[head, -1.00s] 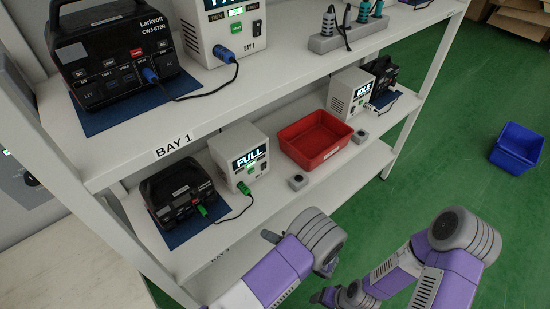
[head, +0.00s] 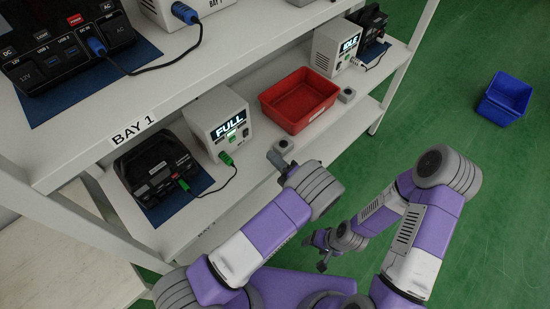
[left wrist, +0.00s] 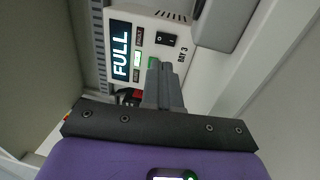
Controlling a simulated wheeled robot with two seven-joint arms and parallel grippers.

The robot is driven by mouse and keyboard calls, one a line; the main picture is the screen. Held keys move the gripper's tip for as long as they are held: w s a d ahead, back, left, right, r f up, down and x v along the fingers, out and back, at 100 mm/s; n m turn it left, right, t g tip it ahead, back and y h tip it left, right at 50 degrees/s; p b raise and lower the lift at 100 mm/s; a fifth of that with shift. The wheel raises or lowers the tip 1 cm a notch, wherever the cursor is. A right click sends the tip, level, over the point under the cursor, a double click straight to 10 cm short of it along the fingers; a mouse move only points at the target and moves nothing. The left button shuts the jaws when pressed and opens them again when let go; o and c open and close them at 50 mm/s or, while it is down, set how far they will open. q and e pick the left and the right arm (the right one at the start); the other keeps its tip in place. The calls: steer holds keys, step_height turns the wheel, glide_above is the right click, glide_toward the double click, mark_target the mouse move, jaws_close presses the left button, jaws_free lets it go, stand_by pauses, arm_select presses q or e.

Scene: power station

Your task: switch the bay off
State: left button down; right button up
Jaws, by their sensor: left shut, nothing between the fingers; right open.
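The white charger (head: 203,113) with a lit FULL display stands on the lower shelf; it also shows in the left wrist view (left wrist: 148,14), marked BAY 3, with a black rocker switch (left wrist: 166,39) and a green-lit panel button. A green plug (head: 226,158) runs by a cable to the black power station (head: 150,158) on a blue mat. My left gripper (head: 275,158) is shut and empty at the shelf front, right of the charger; in the left wrist view its fingertips (left wrist: 155,66) appear below the switch, contact unclear. My right gripper (head: 321,250) is open, low over the floor.
A small grey button box (head: 284,145) stands close by my left gripper. A red bin (head: 300,97) and an IDLE charger (head: 335,45) stand further right. The upper shelf (head: 105,117) overhangs. A blue crate (head: 505,97) lies on the open green floor.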

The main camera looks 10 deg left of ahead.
mark_target(247, 132)
arm_select(q)
steer(key=b+x, duration=0.2)
steer(key=x, duration=0.8)
steer(key=shift+w+a, duration=0.15)
steer(key=shift+a, duration=0.05)
arm_select(e)
step_height(247, 132, down, 2)
steer(key=shift+f, duration=0.15)
